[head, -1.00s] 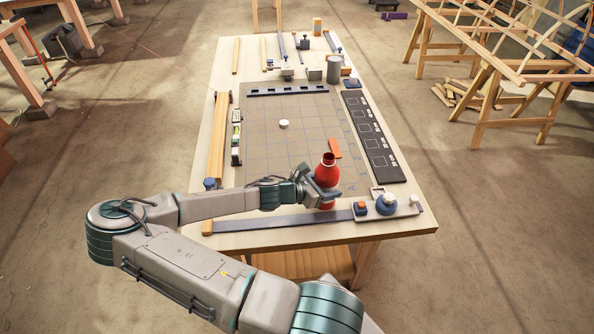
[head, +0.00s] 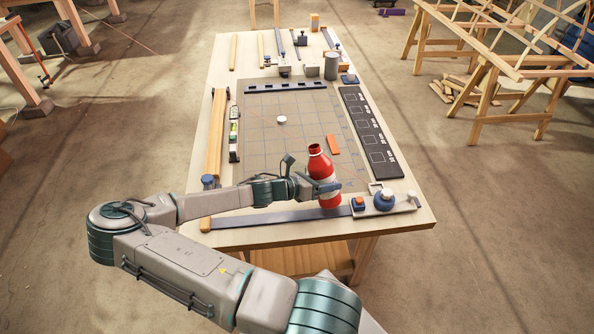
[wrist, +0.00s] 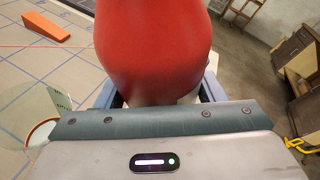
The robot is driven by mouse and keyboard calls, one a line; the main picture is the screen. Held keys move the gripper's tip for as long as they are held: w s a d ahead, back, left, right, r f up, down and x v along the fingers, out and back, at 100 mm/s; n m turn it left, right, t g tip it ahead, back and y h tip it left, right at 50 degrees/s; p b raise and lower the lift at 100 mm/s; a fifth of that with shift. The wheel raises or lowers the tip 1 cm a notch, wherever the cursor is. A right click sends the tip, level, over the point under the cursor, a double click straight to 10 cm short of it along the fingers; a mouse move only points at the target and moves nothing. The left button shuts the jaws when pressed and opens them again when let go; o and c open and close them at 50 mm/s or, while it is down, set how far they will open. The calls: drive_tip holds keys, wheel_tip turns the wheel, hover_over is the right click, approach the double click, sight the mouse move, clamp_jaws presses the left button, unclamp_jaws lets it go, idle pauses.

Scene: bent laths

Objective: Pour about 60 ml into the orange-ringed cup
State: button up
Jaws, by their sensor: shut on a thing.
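My gripper (head: 322,187) is shut on a red bottle (head: 321,165) and holds it over the near right part of the table. The bottle's dark mouth is at the top, and the bottle leans a little to the left. In the wrist view the red bottle (wrist: 153,45) fills the middle, between the jaws. A clear cup (wrist: 36,106) with an orange ring shows at the lower left of the wrist view, beside my gripper and partly cut off by it. I cannot make out this cup in the head view, nor any liquid level.
An orange wedge (head: 334,145) and a small white disc (head: 281,121) lie on the gridded mat (head: 265,150). A black marked strip (head: 372,135) lies along the right. Cans and blocks stand at the back.

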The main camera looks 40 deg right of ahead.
sight(333, 177)
drive_tip(key=shift+f+n+g+h+b, duration=0.2)
drive_tip(key=shift+n+g+h+b, duration=0.3)
drive_tip(key=shift+n+b, duration=0.4)
drive_tip(key=n+b, duration=0.1)
drive_tip(key=s+f+n+g+h+b, duration=0.1)
drive_tip(key=n+b, duration=0.1)
drive_tip(key=shift+s+d, duration=0.1)
drive_tip(key=shift+s, duration=0.2)
drive_tip(key=shift+s+r+n+h+b, duration=0.25)
drive_tip(key=shift+r+n+h+b, duration=0.25)
drive_tip(key=shift+n, duration=0.2)
drive_tip(key=n+b, duration=0.1)
drive_tip(key=b, duration=0.1)
drive_tip(key=shift+s+f+n+h+b, duration=0.25)
drive_tip(key=shift+f+n+h+b, duration=0.05)
drive_tip(key=shift+n+h, duration=0.1)
drive_tip(key=shift+w+r+n+p, duration=0.1)
drive_tip(key=shift+r+n+p, duration=0.2)
drive_tip(key=shift+r+p, duration=0.35)
drive_tip(key=shift+w+r+n+h+p, duration=0.1)
drive_tip(key=shift+n+h+p, duration=0.2)
drive_tip(key=shift+p, duration=0.35)
drive_tip(key=shift+w+n+p, duration=0.1)
drive_tip(key=shift+n+p, duration=0.2)
drive_tip(key=shift+r+n+h+p, duration=0.55)
drive_tip(key=shift+n+p, duration=0.25)
drive_tip(key=shift+p, duration=0.4)
drive_tip(key=shift+w+r+n+t+h+p, duration=0.25)
drive_tip(key=shift+r+n+t+p, duration=0.15)
drive_tip(key=shift+r+n+p, duration=0.5)
